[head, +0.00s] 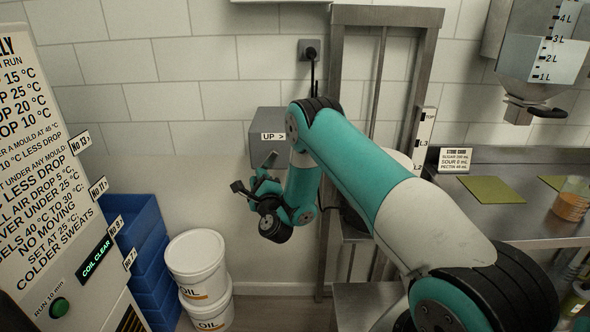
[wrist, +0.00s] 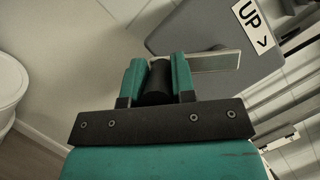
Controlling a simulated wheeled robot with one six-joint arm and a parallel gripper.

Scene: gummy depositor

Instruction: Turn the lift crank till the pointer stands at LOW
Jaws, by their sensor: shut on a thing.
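The lift crank has a grey housing (head: 266,122) on the wall, with a label "UP" and an arrow; the housing also shows in the wrist view (wrist: 200,28). A flat metal crank arm (wrist: 216,61) runs from the housing to a black knob (wrist: 157,82). My gripper (wrist: 157,68) is shut on this knob, one teal finger on each side. In the head view my gripper (head: 264,179) is at the housing's lower front, and the knob is hard to make out. The level scale (head: 425,135) on the lift frame shows TOP, L3 and L2. Its lower part and the pointer are not visible behind my arm.
The metal lift frame (head: 346,75) stands right of the housing. White oil buckets (head: 196,264) and blue crates (head: 137,240) stand on the floor at left, near a sign panel (head: 40,180). A steel bench (head: 500,220) is at right. Bare wall lies left of the housing.

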